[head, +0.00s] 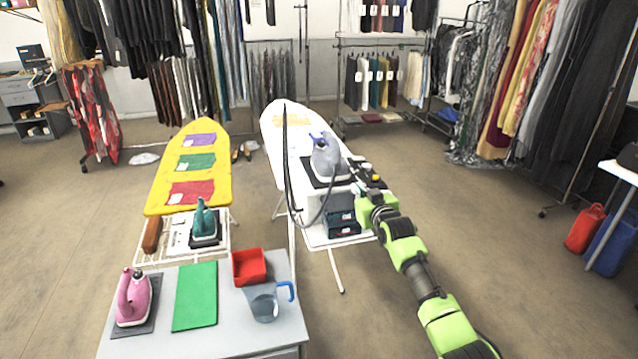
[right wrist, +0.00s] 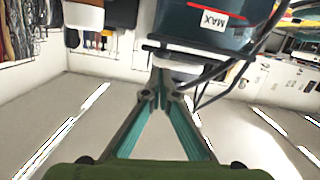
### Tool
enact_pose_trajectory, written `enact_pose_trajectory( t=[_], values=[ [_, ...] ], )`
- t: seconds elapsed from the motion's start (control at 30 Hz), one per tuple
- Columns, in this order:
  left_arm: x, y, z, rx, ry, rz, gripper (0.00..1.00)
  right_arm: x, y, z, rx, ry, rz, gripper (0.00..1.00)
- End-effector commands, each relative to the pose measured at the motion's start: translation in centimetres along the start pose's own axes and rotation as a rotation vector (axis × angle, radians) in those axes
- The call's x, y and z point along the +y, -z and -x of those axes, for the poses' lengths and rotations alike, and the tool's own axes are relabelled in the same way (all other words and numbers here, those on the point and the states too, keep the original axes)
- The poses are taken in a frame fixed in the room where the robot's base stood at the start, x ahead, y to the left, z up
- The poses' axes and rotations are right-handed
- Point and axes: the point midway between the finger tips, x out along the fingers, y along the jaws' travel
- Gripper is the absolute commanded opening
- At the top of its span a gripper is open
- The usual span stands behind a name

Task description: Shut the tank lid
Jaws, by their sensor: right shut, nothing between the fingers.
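A steam station (head: 314,190) stands on the white ironing board, with a grey-blue iron (head: 325,158) on its top. Its dark teal tank (head: 343,224) is at the front, near my right arm. In the right wrist view the tank (right wrist: 197,22) fills the top and bears a white MAX label. My right gripper (head: 368,176) is beside the station's right side in the head view. Its fingers (right wrist: 163,78) are shut and empty, tips close to a pale round part under the tank's dark edge; I cannot tell whether they touch. I cannot make out the lid clearly. My left gripper is out of view.
A dark hose (head: 287,165) arches up beside the station's left. A yellow ironing board (head: 160,185) with cloths and a teal iron (head: 203,218) stands left. A grey table (head: 235,335) in front holds a pink iron, red box and jug. Open floor lies to the right.

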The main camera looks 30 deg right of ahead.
Motion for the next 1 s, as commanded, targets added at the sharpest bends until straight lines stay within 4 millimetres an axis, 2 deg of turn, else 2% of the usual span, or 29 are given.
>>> enact_pose_trajectory(
  t=[0.4,1.0],
  values=[
    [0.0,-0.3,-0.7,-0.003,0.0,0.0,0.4,-0.1,-1.3,-0.2,-0.001,0.001,-0.001,0.0],
    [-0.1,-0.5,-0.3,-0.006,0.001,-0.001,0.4,-0.1,-0.9,-0.2,-0.002,0.001,0.001,0.0]
  ],
)
